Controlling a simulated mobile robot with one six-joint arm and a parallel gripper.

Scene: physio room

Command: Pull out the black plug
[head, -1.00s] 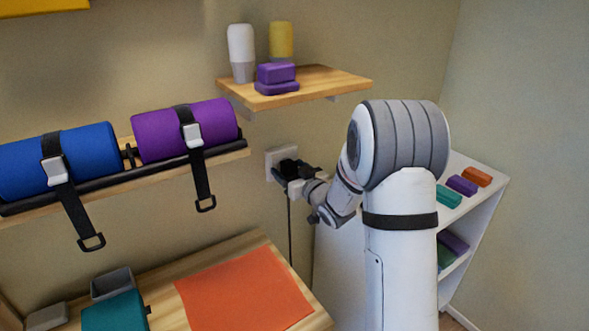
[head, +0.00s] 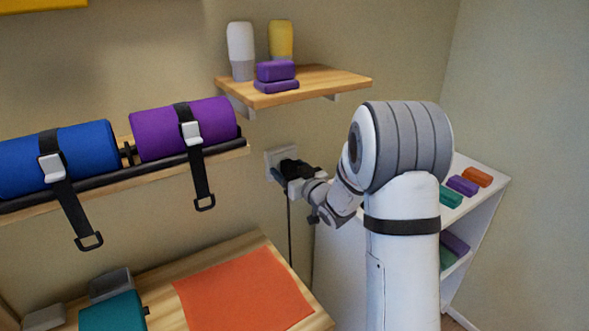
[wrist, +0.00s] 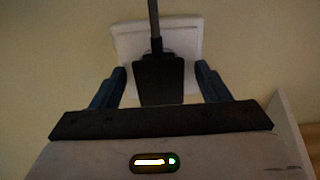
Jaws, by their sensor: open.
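The black plug (wrist: 160,80) sits at a white wall socket (wrist: 126,42) in the wrist view, with its cord running up and away in that picture. In the head view the socket (head: 272,160) is on the wall below the small shelf, and the dark plug and my gripper (head: 287,175) overlap there. In the wrist view my gripper (wrist: 160,84) is open, with one blue finger on each side of the plug and gaps between. The plug's prongs are hidden.
The black cord (head: 290,235) hangs down the wall behind the wooden table (head: 225,265). A wooden shelf (head: 340,82) with bottles and purple blocks is above. A rack with blue and purple rolls (head: 185,130) and hanging straps is left. A white shelf unit (head: 480,205) stands right.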

